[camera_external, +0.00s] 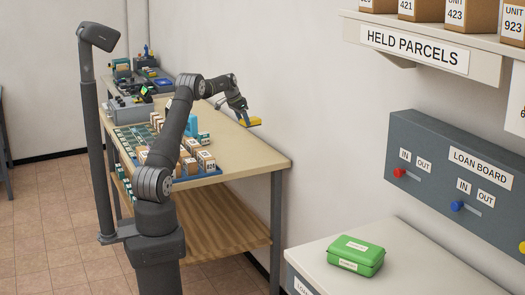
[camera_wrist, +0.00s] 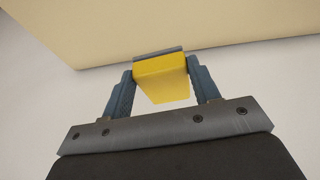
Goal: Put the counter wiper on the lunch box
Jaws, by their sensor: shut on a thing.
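The counter wiper, a yellow block with a grey strip along one edge, is in my gripper (camera_wrist: 160,82). In the wrist view the wiper (camera_wrist: 163,80) sits between the two blue-grey fingers, which touch it on both sides. In the external view my gripper (camera_external: 245,118) holds the yellow wiper (camera_external: 254,122) above the far right part of the beige table, near the wall. The lunch box (camera_external: 356,256), green with white labels, rests closed on the white counter at the lower right, well apart from my gripper.
The beige table (camera_external: 250,158) carries a blue tray with several numbered blocks and a grey device. The white counter (camera_external: 420,270) is clear around the lunch box. A grey loan board (camera_external: 440,160) and a parcel shelf (camera_external: 430,52) are on the wall above the counter.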

